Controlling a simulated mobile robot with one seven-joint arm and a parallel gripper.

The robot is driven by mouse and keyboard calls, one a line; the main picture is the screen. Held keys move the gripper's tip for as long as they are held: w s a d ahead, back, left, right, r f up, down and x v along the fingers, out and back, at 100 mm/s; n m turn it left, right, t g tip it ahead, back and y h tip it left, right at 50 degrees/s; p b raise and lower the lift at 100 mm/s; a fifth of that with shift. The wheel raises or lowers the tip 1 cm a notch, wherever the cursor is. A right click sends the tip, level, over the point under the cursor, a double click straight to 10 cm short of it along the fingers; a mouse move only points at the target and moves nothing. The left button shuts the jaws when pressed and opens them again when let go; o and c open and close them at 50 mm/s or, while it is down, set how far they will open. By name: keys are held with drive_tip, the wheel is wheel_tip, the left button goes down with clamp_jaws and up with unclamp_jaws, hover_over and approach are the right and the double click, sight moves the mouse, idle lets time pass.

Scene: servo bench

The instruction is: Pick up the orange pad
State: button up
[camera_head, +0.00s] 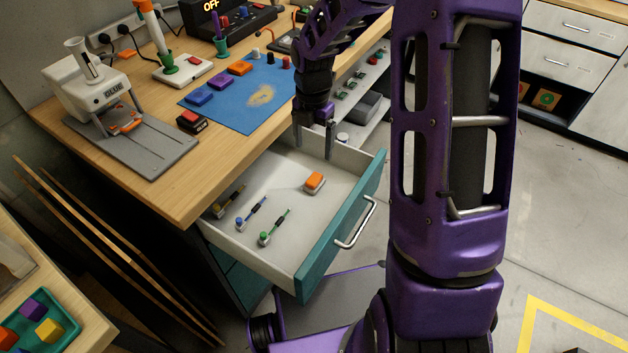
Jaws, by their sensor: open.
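An orange pad (314,181) with a pale lower layer lies on the floor of the open drawer (285,195), toward its right side. My gripper (313,138) points down over the far end of the drawer, with its two fingers apart and nothing seen between them. It is above and beyond the pad, apart from it. Another orange block (239,68) lies on the blue mat (232,112) on the bench, beside a purple block (221,82) and a blue block (200,95).
In the drawer, a blue-handled tool (251,212) and a green-handled tool (274,228) lie left of the pad. The drawer's teal front (340,225) and handle (356,222) stick out from the wooden bench (190,190). Shelves (362,100) stand behind my gripper.

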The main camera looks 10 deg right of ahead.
drive_tip(key=b, duration=0.1)
hover_over(312, 181)
drive_tip(key=f, duration=0.8)
drive_tip(key=shift+s+d+f, duration=0.1)
drive_tip(key=shift+s+f, duration=0.15)
drive_tip(key=shift+f, duration=0.05)
drive_tip(key=shift+w+f+b, duration=0.2)
drive_tip(key=shift+f+b, duration=0.25)
drive_tip(key=shift+f, duration=2.5)
drive_tip(key=shift+c, duration=0.3)
clamp_jaws()
drive_tip(key=shift+r+p, duration=0.7)
drive_tip(key=shift+r, duration=4.4)
